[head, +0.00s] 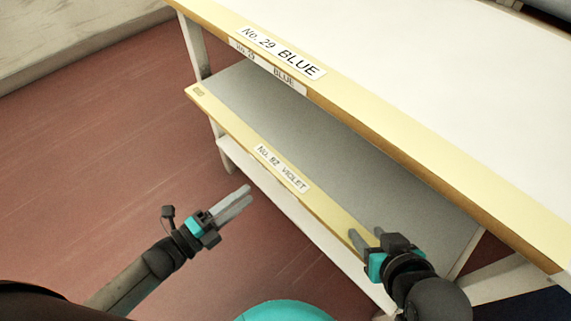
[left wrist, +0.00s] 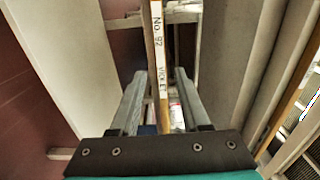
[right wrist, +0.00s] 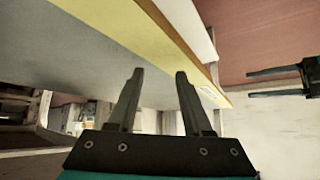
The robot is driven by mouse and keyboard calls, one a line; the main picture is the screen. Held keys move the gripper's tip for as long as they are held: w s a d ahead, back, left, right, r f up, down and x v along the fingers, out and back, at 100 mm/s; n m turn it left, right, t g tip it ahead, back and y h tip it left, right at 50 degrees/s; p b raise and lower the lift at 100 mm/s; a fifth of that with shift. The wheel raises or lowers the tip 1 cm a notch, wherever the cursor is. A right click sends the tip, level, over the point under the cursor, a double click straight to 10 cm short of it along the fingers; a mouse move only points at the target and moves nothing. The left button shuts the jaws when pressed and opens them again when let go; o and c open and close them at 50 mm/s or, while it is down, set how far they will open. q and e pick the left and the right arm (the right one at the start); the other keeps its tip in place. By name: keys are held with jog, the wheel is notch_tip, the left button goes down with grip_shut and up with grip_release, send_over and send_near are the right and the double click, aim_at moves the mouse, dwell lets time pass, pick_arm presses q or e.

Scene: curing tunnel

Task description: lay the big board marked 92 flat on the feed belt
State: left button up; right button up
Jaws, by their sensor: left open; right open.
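The board marked 92 (head: 335,165) has a grey face and a yellow band labelled "No. 92 VIOLET". It lies on the lower level of a rack in the head view. Its labelled edge (left wrist: 158,50) appears upright between the left fingers in the left wrist view, ahead of them. My left gripper (head: 247,192) is open and empty, apart from the board's front edge. My right gripper (head: 366,236) is open at the right part of that edge; I cannot tell whether its fingers straddle it. A yellow-banded grey board (right wrist: 130,62) fills the upper left of the right wrist view. I cannot identify the feed belt.
A white board (head: 440,60) with a yellow band labelled "No. 29 BLUE" lies directly above, overhanging the back of board 92. White rack legs (head: 196,48) stand at the left. Red floor (head: 110,130) in front and left is clear. A pale wall (head: 70,35) is at the far left.

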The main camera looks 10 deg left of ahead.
aim_at(272, 176)
jog(key=shift+w+d, duration=0.1)
jog(key=shift+w, duration=0.1)
pick_arm(q)
jog(key=b+x, duration=0.1)
jog(key=x, duration=0.7)
jog(key=shift+w+d+b, duration=0.2)
jog(key=shift+w+b, duration=0.05)
jog(key=shift+b, duration=0.1)
pick_arm(e)
jog(key=a+t, duration=0.1)
jog(key=w+a+t+y, duration=0.1)
jog(key=a, duration=0.1)
jog(key=shift+w+a+r+t+y, duration=0.2)
jog(key=shift+w+t+y, duration=0.1)
jog(key=shift+t, duration=0.1)
pick_arm(q)
jog(key=shift+x, duration=0.75)
pick_arm(e)
jog(key=shift+a+r+t, duration=0.2)
jog(key=shift+a+t, duration=0.05)
jog(key=shift+t, duration=0.05)
pick_arm(q)
jog(key=shift+c, duration=0.5)
grip_shut()
